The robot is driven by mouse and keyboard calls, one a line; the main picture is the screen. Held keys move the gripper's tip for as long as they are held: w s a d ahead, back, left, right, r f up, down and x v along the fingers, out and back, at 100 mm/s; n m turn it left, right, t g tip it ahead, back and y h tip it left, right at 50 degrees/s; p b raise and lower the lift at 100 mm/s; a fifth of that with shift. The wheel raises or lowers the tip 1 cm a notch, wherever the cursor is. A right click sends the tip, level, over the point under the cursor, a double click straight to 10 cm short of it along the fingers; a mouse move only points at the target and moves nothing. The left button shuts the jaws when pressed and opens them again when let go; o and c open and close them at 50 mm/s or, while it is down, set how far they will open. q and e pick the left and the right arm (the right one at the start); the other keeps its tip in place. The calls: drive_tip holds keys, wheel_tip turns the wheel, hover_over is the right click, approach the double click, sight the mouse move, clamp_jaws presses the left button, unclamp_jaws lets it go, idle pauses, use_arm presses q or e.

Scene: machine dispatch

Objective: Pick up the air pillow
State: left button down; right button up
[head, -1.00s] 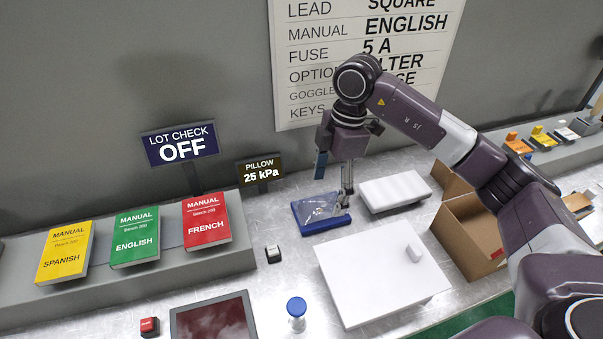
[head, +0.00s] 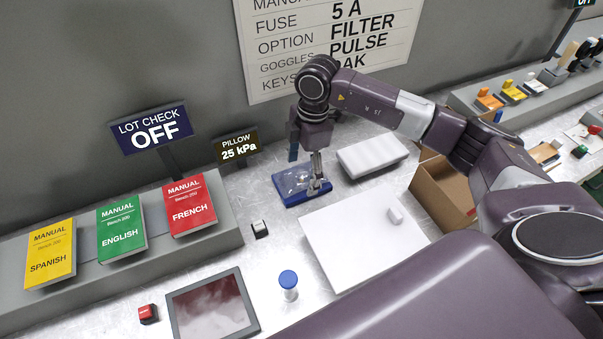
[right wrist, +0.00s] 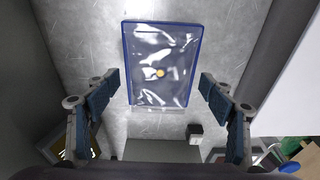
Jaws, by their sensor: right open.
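The air pillow (head: 292,181) is a clear, shiny plastic bag lying on a blue tray (head: 291,201) on the metal bench. In the right wrist view the clear pillow (right wrist: 150,50) fills the blue rim (right wrist: 124,50), with a small yellowish spot near its middle. My right gripper (head: 305,168) is above the tray, fingers pointing down. The right wrist view shows the right gripper (right wrist: 158,92) open and empty, one blue-padded finger on each side of the pillow's near end. Whether the fingertips touch anything cannot be told. My left gripper is not in view.
A white padded block (head: 372,156) lies right of the tray, and a white box lid (head: 350,245) lies in front. An open cardboard box (head: 438,192) stands further right. The pillow sign (head: 237,149) reads 25 kPa. A small switch (head: 260,229) sits left of the lid.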

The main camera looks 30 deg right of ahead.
drive_tip(key=c, duration=0.9)
drive_tip(key=shift+r, duration=0.15)
